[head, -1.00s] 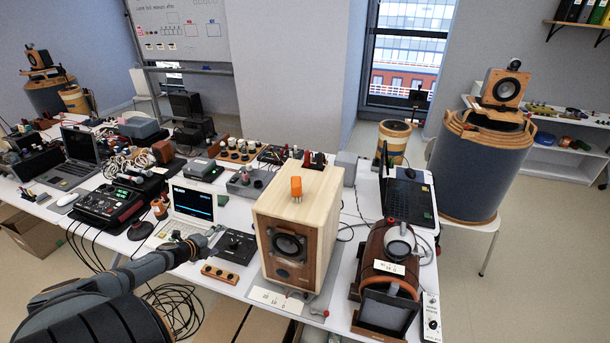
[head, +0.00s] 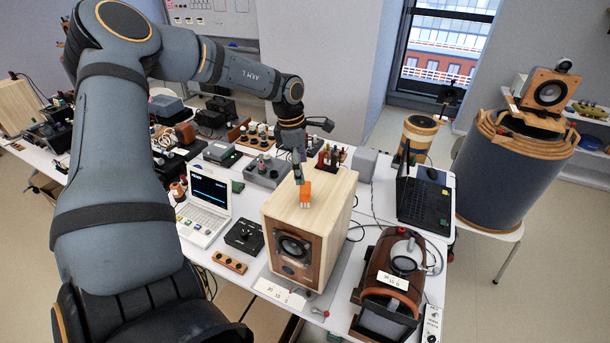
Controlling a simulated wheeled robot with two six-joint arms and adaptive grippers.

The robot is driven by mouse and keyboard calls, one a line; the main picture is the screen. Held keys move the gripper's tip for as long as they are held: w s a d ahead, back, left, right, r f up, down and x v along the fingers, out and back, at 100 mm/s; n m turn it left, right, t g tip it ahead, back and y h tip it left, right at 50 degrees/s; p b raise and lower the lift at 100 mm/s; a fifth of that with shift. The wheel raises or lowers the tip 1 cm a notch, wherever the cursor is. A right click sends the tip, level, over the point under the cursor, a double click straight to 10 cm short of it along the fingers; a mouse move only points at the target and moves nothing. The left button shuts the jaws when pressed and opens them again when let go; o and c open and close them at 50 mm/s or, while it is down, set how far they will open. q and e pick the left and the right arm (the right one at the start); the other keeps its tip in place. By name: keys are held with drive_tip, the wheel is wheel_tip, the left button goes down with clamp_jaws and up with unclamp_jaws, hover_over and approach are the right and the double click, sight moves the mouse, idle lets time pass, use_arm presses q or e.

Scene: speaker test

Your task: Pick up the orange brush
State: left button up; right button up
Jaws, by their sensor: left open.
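The orange brush (head: 305,194) stands on top of the light wooden speaker box (head: 335,203), in the middle of the head view. My left gripper (head: 301,172) points down just above and behind the brush, at its upper left in the picture. It is open. A finger overlaps or comes close to the top of the brush; I cannot tell whether they touch. The far finger is hard to make out. My right gripper is not in view.
A white laptop (head: 208,204) and a black control box (head: 244,236) stand left of the speaker. A brown-and-black device (head: 389,283) and a black laptop (head: 424,203) stand to the right. Small bottles and grey boxes (head: 267,171) crowd the table behind.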

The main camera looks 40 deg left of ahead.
sight(304, 186)
use_arm(q)
drive_tip(key=f+b, duration=0.2)
drive_tip(key=f, duration=0.1)
drive_tip(key=w+f+b, duration=0.1)
drive_tip(key=shift+d+f+b, duration=0.2)
drive_tip(key=shift+d+b, duration=0.15)
drive_tip(key=shift+d, duration=0.05)
drive_tip(key=f+b, duration=0.2)
drive_tip(key=f, duration=0.1)
drive_tip(key=f+b, duration=0.1)
drive_tip(key=b, duration=0.1)
drive_tip(key=shift+s+d+f, duration=0.2)
drive_tip(key=shift+s+f, duration=0.1)
drive_tip(key=shift+s, duration=0.1)
drive_tip(key=shift+w+f, duration=0.1)
drive_tip(key=shift+f, duration=0.1)
drive_tip(key=shift+w, duration=0.1)
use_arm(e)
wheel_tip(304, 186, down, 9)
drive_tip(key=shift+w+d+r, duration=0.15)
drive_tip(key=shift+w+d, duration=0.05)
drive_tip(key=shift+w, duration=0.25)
use_arm(q)
drive_tip(key=shift+r, duration=0.15)
drive_tip(key=c, duration=0.7)
drive_tip(key=shift+d, duration=0.1)
drive_tip(key=c, duration=0.7)
drive_tip(key=shift+o, duration=0.2)
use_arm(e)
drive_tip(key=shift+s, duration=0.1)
